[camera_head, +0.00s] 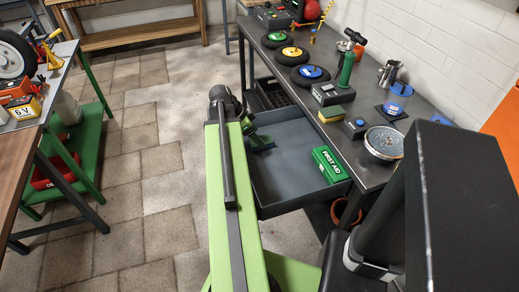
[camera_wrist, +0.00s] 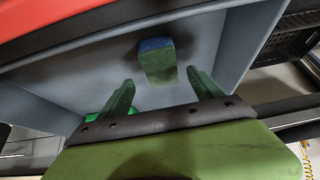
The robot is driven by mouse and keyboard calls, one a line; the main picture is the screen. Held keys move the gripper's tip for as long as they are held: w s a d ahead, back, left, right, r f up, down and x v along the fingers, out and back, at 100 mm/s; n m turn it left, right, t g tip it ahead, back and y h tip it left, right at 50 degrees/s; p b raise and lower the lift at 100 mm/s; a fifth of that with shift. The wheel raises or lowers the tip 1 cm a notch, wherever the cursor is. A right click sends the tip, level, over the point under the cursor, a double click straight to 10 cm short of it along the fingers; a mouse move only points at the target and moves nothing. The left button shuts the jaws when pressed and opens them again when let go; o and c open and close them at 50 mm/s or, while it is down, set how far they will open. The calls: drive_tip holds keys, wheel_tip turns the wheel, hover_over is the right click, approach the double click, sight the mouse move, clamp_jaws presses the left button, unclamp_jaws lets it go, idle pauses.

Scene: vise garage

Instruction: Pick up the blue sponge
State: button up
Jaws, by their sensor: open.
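A small block with a blue edge and a dark green face, which looks like the blue sponge (camera_wrist: 157,64), lies in the open grey drawer (camera_head: 290,208). In the wrist view it is just ahead of my gripper (camera_wrist: 159,77), roughly between the lines of the two green fingers. The fingers are apart with nothing held between them. In the head view my gripper (camera_head: 261,141) is low inside the left part of the drawer, partly behind my arm. The sponge cannot be made out there.
A green first aid box (camera_head: 330,164) lies in the drawer's right part. The drawer walls stand close around my gripper. The workbench (camera_head: 300,97) above holds wheels, a yellow and green sponge (camera_head: 331,114), a small box with a blue button (camera_head: 355,127) and a round dish (camera_head: 383,143).

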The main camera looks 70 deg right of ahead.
drive_tip(key=b+x, duration=0.4)
drive_tip(key=x, duration=0.1)
drive_tip(key=shift+w+f, duration=0.15)
drive_tip(key=shift+f, duration=0.15)
drive_tip(key=shift+r, duration=0.25)
drive_tip(key=c, duration=1.4)
